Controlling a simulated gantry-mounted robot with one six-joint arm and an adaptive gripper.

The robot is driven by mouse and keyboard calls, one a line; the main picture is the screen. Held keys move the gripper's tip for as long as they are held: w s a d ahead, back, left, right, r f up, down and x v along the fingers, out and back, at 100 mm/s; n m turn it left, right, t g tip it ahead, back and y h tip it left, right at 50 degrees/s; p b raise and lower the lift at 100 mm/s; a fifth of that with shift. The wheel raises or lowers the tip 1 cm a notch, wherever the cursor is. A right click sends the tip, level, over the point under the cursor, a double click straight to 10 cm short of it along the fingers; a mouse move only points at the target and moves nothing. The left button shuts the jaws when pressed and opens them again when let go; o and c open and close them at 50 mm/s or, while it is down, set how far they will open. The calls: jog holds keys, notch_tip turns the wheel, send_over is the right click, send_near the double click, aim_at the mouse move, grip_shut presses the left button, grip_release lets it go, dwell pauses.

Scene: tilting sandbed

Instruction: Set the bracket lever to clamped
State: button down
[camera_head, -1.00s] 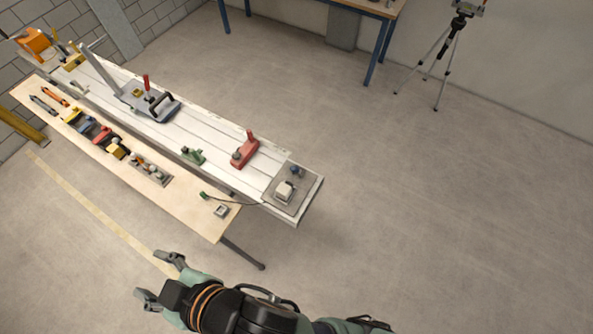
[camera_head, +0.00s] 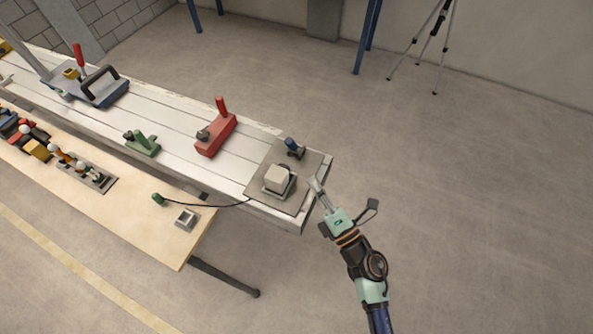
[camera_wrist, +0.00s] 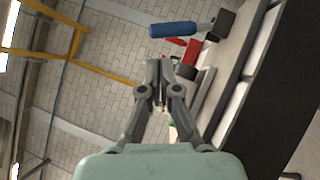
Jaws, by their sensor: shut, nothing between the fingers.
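A blue-handled lever (camera_head: 292,145) stands at the back of the grey plate (camera_head: 254,179) on the right end of the white slatted bed. In the wrist view its blue handle (camera_wrist: 173,29) lies nearly level, with a dark block at its right end. A red bracket-like fixture with an upright red handle (camera_head: 217,135) stands further left on the bed. No label shows which one is the bracket lever. My gripper (camera_head: 314,184) is shut and empty, just off the plate's right edge, apart from the blue handle. Its fingertips (camera_wrist: 161,66) sit below the handle in the wrist view.
A pale block (camera_head: 278,178) sits on the plate, with a cable running left to a green plug (camera_head: 158,199).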

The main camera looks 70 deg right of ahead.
aim_at(293, 147)
jog(key=shift+s+a+f+n, duration=0.1)
jog(key=shift+f+n, duration=0.15)
jog(key=shift+f, duration=0.35)
jog(key=shift+s+a+f+n, duration=0.1)
jog(key=shift+f+n, duration=0.15)
jog(key=shift+f, duration=0.3)
jog(key=shift+y, duration=0.3)
jog(key=x, duration=1)
jog(key=shift+r, duration=0.15)
